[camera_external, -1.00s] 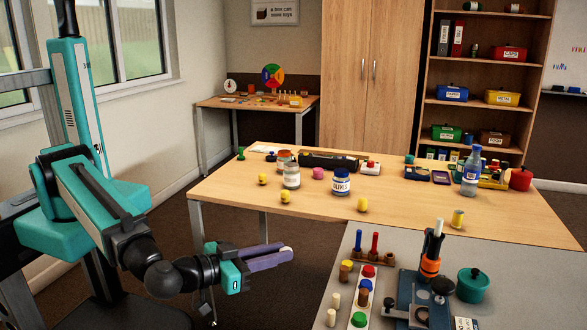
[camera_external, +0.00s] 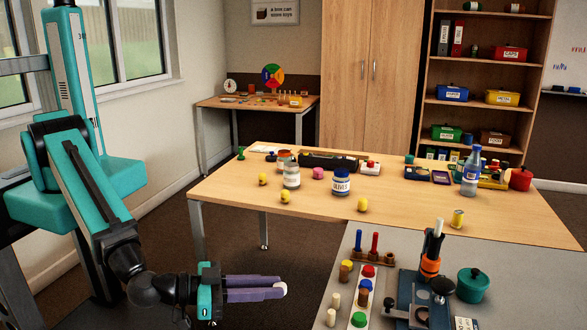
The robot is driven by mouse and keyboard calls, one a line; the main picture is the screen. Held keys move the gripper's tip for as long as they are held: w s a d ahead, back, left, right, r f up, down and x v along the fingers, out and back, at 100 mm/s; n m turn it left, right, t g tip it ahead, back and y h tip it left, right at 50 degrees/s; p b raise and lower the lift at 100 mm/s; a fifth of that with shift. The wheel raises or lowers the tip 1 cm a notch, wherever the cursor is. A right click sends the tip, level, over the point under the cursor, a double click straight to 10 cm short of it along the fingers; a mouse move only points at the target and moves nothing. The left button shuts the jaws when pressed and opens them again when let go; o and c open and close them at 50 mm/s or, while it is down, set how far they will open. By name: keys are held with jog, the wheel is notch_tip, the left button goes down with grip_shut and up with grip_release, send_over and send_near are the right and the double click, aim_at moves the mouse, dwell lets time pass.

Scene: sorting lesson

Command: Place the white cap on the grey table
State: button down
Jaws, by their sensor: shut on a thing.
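My gripper (camera_external: 276,289) is at the lower middle, left of the grey table, with its purple fingers pointing right. It is shut on the white cap (camera_external: 281,289), a small white piece showing at the fingertips. Much of the cap is hidden between the fingers. The grey table (camera_external: 398,258) fills the lower right. The gripper is over the floor in the picture, apart from the table's left edge.
The grey table holds wooden pegs (camera_external: 335,301), a row of coloured caps (camera_external: 364,299), a blue device (camera_external: 418,293) with an orange-handled tool (camera_external: 431,262), and a teal pot (camera_external: 472,284). The wooden table (camera_external: 409,214) behind carries jars and yellow pieces. Some bare grey surface shows near its back edge.

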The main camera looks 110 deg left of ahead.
jog(key=shift+m+h, duration=0.4)
jog(key=shift+h, duration=0.1)
jog(key=shift+s+d+f+p, duration=0.1)
jog(key=shift+s+f+p, duration=0.15)
jog(key=shift+s+p, duration=0.75)
jog(key=shift+s+d+f+p, duration=0.1)
jog(key=shift+s+f+p, duration=0.35)
jog(key=shift+p, duration=0.9)
jog(key=shift+s+d+f+p, duration=0.1)
jog(key=shift+s+p, duration=0.8)
jog(key=shift+p, duration=0.3)
jog(key=shift+w+f, duration=0.1)
jog(key=w+d+b, duration=0.1)
jog(key=w+b, duration=0.7)
jog(key=b, duration=0.3)
jog(key=shift+f, duration=0.45)
jog(key=b, duration=0.4)
jog(key=w+b, duration=0.1)
jog(key=b, duration=0.3)
jog(key=shift+w+d+f, duration=0.1)
jog(key=shift+w+d, duration=0.05)
jog(key=shift+w, duration=0.15)
jog(key=b, duration=0.8)
jog(key=shift+w, duration=0.4)
